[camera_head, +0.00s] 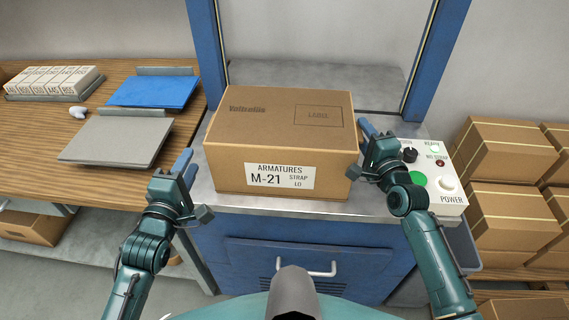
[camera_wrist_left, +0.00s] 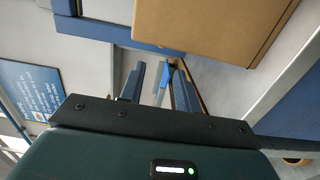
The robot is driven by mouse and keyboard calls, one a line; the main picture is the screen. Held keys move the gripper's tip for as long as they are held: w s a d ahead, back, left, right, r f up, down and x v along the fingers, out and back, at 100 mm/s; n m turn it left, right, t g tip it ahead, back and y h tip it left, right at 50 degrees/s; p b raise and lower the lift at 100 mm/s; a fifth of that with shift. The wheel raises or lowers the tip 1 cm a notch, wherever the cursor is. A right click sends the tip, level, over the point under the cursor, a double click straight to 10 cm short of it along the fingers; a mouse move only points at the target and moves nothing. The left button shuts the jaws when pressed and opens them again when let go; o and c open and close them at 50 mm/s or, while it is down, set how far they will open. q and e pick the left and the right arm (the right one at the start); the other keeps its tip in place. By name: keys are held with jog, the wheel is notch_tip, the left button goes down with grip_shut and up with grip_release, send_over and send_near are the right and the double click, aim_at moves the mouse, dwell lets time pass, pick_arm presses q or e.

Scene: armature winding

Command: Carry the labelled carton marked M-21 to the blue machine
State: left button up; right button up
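The brown carton (camera_head: 283,140) labelled "ARMATURES M-21" sits upright and closed on the grey metal ledge (camera_head: 310,206) of the blue machine (camera_head: 300,248), with its label facing me. It also shows at the upper right of the left wrist view (camera_wrist_left: 215,25). My left gripper (camera_head: 186,163) is to the left of the carton, apart from it. Its two fingers stand apart with nothing between them in the left wrist view (camera_wrist_left: 160,85). My right gripper (camera_head: 365,126) is close beside the carton's right side; whether it touches is unclear, and its finger gap cannot be made out.
A wooden bench (camera_head: 40,142) on the left holds a blue plate (camera_head: 153,91), a grey plate (camera_head: 116,140) and a tray of small white boxes (camera_head: 55,80). A control box (camera_head: 435,170) with buttons is right of the carton. Stacked cartons (camera_head: 500,210) stand at the far right.

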jog(key=v, duration=1.1)
pick_arm(q)
jog(key=shift+o, duration=0.5)
pick_arm(e)
jog(key=shift+r, duration=0.1)
pick_arm(q)
jog(key=o, duration=0.5)
jog(key=shift+o, duration=0.2)
pick_arm(e)
jog(key=shift+o, duration=0.4)
jog(key=o, duration=0.6)
jog(key=shift+c, duration=0.2)
pick_arm(q)
jog(key=shift+s, duration=0.15)
jog(key=shift+s+a+p, duration=0.2)
jog(key=shift+s+p, duration=0.5)
jog(key=shift+s, duration=0.7)
jog(key=shift+s+a+p, duration=0.15)
jog(key=shift+s+p, duration=0.55)
jog(key=shift+s, duration=0.7)
pick_arm(e)
jog(key=shift+r, duration=1.35)
